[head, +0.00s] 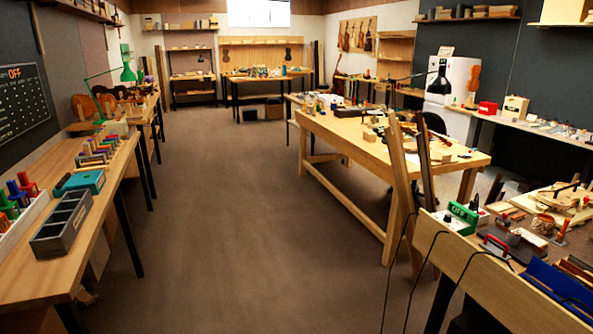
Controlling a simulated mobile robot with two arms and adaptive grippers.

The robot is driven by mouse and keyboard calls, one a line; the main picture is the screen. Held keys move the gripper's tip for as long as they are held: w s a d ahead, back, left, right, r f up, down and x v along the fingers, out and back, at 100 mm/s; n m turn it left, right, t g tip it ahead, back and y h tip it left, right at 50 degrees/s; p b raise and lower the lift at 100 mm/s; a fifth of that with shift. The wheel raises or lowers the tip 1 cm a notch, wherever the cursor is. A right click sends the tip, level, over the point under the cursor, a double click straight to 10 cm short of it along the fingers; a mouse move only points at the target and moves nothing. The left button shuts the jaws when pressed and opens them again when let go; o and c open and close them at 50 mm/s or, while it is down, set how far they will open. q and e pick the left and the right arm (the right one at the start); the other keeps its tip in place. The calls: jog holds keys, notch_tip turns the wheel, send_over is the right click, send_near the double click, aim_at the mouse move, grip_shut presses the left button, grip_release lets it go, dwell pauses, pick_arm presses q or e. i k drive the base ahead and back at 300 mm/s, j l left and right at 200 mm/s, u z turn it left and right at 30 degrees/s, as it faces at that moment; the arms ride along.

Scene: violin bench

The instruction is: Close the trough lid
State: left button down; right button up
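No trough with a lid can be made out for certain. A long blue object (562,296), perhaps a trough, lies on the right bench at the lower right. The frame edge cuts it off, and I cannot tell whether it has a lid or how the lid stands. A grey open box with compartments (62,224) stands on the left bench, with no lid visible on it. Neither of my grippers is in view.
The left bench (102,185) holds coloured tools and a teal box (80,182). A wooden table (350,140) stands at centre right. A green box (462,212) and cables are at the right bench (500,284). The brown floor (230,220) between is clear.

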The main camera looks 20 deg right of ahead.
aim_at(561, 283)
jog(key=i+z, duration=0.7)
jog(key=z, duration=0.25)
jog(key=i+j+z, duration=0.25)
jog(key=z, duration=0.2)
jog(key=i+z, duration=0.25)
jog(key=z, duration=0.25)
jog(key=i+j+z, duration=0.15)
jog(key=z, duration=0.35)
jog(key=i+j+z, duration=0.2)
jog(key=z, duration=0.3)
jog(key=i+j+z, duration=0.1)
jog(key=j+z, duration=0.6)
jog(key=z, duration=0.25)
jog(key=i+j, duration=0.05)
